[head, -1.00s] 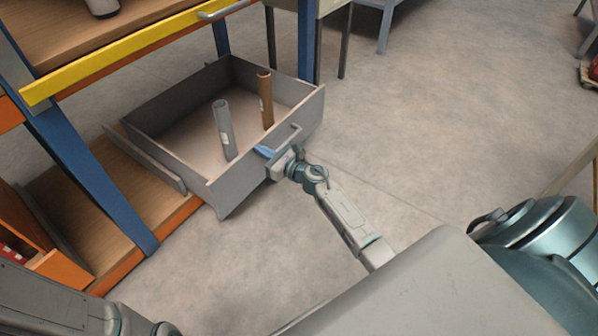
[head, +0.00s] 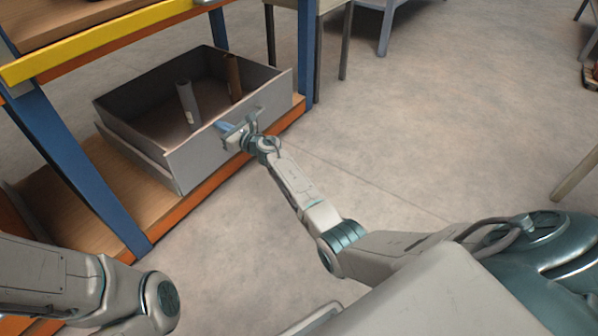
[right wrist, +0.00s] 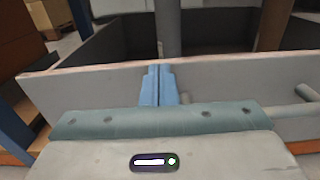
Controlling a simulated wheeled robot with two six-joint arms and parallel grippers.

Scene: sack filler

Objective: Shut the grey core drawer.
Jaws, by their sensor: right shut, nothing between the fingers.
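The grey core drawer (head: 190,160) sits on the lower shelf of the rack in the head view, its front near the orange shelf edge. Two tubes stand in it, a grey one (head: 187,103) and a brown one (head: 233,78). My right gripper (head: 222,127) is shut and empty, its blue fingers at the drawer's front panel beside the handle (head: 258,113). In the right wrist view the closed blue fingers (right wrist: 158,84) are against or just before the front panel (right wrist: 85,92), the handle to their right. My left gripper is out of view.
A blue rack post (head: 75,165) stands left of the drawer. A yellow beam (head: 95,45) with a shelf runs above it. The orange edge (head: 215,180) of the lower shelf lies below the drawer front. The floor (head: 400,120) to the right is clear.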

